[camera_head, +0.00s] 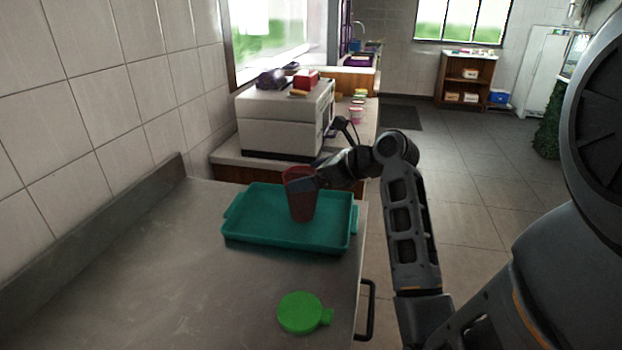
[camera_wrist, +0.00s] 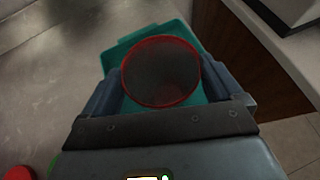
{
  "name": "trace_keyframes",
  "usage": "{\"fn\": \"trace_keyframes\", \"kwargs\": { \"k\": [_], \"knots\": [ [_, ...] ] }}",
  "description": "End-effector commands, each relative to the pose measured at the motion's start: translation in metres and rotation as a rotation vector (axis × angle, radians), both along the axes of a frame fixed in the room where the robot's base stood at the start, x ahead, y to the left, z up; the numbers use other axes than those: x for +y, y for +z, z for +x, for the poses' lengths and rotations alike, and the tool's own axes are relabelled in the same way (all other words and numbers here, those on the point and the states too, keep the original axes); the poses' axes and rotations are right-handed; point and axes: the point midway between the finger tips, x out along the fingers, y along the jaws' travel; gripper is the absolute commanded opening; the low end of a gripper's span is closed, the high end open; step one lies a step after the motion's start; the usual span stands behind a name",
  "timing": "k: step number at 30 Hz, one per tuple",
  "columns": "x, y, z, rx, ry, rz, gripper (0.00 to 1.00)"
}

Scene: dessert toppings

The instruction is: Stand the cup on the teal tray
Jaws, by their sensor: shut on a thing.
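The red cup (camera_head: 301,205) is upright over the right half of the teal tray (camera_head: 265,238) in the head view. I cannot tell whether its base touches the tray floor. My gripper (camera_head: 300,184) is shut on the cup, with a finger at its upper side. In the wrist view the cup (camera_wrist: 161,72) has its open mouth toward the camera, between the two fingers of my gripper (camera_wrist: 162,88). The tray (camera_wrist: 120,48) shows behind and below it. The cup looks empty.
A green round lid-like thing (camera_head: 300,312) lies on the metal counter (camera_head: 170,290) in front of the tray. A white machine (camera_head: 280,120) with things on top stands behind the tray. A wall is at left. The counter's right edge has a dark handle (camera_head: 367,310).

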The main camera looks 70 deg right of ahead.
Motion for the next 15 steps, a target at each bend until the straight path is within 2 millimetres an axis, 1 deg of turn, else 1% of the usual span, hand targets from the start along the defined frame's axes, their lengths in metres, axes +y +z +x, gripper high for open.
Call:
{"fn": "trace_keyframes", "kwargs": {
  "k": [1, 2, 12, 13, 15],
  "knots": [
    [0.0001, -0.007, -0.0008, 0.001, -0.001, 0.003, 0.49],
    [0.0001, -0.0088, -0.0006, 0.001, 0.0, 0.002, 0.49],
    [0.0002, -0.01, 0.0, 0.0, 0.001, 0.0, 0.49],
    [-0.0001, -0.0103, -0.0001, 0.0, 0.0, -0.001, 0.96],
    [-0.0001, -0.0103, -0.0001, 0.0, 0.0, -0.001, 1.0]
  ]
}}
